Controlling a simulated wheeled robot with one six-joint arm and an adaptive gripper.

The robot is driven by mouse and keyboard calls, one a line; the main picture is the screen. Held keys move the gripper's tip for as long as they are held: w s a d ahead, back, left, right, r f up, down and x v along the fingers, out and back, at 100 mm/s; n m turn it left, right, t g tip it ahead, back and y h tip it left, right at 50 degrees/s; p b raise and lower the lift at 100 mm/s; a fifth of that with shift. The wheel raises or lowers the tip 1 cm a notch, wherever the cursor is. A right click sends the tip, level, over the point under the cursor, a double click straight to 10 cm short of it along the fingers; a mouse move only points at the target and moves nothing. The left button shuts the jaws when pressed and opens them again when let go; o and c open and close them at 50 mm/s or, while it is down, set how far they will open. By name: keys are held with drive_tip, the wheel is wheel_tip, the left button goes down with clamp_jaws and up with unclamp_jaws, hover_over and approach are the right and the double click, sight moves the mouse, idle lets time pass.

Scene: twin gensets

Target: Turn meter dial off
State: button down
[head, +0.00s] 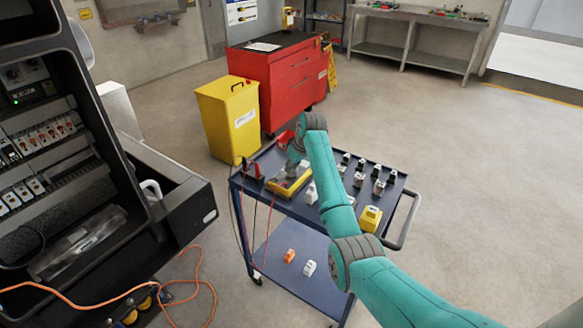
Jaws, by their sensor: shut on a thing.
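The yellow meter (281,187) lies on the top of the blue cart, near its left end. My gripper (293,172) points down onto the meter's face, below my teal arm's wrist. It is shut on the meter's dial, which the fingers mostly cover. The dial's pointer and its setting are too small and too hidden to read.
The blue cart (236,184) also carries several small switch-like parts and a yellow box (370,219). Red and black leads hang off its left side. An open black cabinet (100,130) stands left. A yellow bin (228,120) and red tool chest (287,80) stand behind.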

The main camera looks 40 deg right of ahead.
drive_tip(key=shift+n+y, duration=0.5)
drive_tip(key=shift+n, duration=0.8)
drive_tip(key=shift+d, duration=0.1)
drive_tip(key=c, duration=1.2)
unclamp_jaws()
drive_tip(key=shift+o, duration=0.2)
drive_tip(key=v, duration=1.2)
drive_tip(key=shift+w, duration=0.2)
drive_tip(key=shift+d, duration=0.1)
